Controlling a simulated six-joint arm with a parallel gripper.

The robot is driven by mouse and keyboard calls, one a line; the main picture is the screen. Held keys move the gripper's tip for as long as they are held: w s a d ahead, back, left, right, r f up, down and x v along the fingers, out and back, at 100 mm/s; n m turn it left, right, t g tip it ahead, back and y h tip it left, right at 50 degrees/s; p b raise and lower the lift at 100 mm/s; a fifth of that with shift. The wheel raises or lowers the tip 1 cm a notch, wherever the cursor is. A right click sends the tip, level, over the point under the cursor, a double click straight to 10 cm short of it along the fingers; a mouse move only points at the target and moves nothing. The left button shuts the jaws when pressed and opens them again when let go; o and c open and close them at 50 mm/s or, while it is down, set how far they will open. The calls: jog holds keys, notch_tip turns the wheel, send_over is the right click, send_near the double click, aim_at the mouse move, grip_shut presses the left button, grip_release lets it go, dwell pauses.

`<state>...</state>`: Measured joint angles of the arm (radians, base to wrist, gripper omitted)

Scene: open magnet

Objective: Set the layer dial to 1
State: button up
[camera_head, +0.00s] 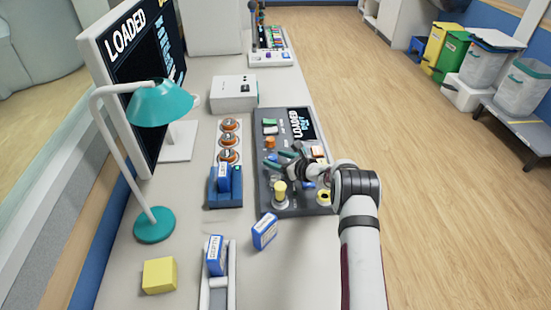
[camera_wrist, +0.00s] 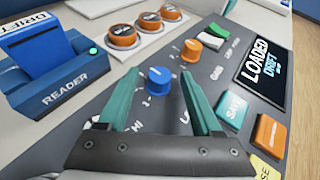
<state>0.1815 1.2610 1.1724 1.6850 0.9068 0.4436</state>
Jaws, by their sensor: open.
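A round blue dial (camera_wrist: 158,78) stands on the dark grey control panel (camera_wrist: 222,140) in the wrist view. Small white marks lie around it, including a 1 to its lower left. Lettering starting with L below it is partly covered by a finger, and its setting is too small to read. My gripper (camera_head: 269,161) is over the left part of the panel (camera_head: 262,193) in the head view. Its teal fingers are open, one on each side of the blue dial in the wrist view (camera_wrist: 160,88). I cannot tell whether they touch it.
An orange knob (camera_wrist: 191,50), a green and white switch (camera_wrist: 213,37) and a screen reading LOADED DRIFT (camera_wrist: 264,73) are close by. The blue reader (camera_wrist: 66,80) stands left of the panel. A yellow-topped knob (camera_head: 280,188) rises near the panel's front edge.

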jog(key=shift+w+a+f, duration=0.1)
jog(key=shift+w+a, duration=0.15)
jog(key=shift+w, duration=0.05)
grip_shut()
jog(key=shift+w+d+n+g+y, duration=0.1)
jog(key=shift+w+n+g+y, duration=0.1)
jog(key=shift+n+g+y, duration=0.8)
jog(key=shift+n+y, duration=0.3)
jog(key=shift+n, duration=0.3)
jog(key=shift+s+g, duration=0.1)
jog(key=shift+g, duration=0.2)
grip_release()
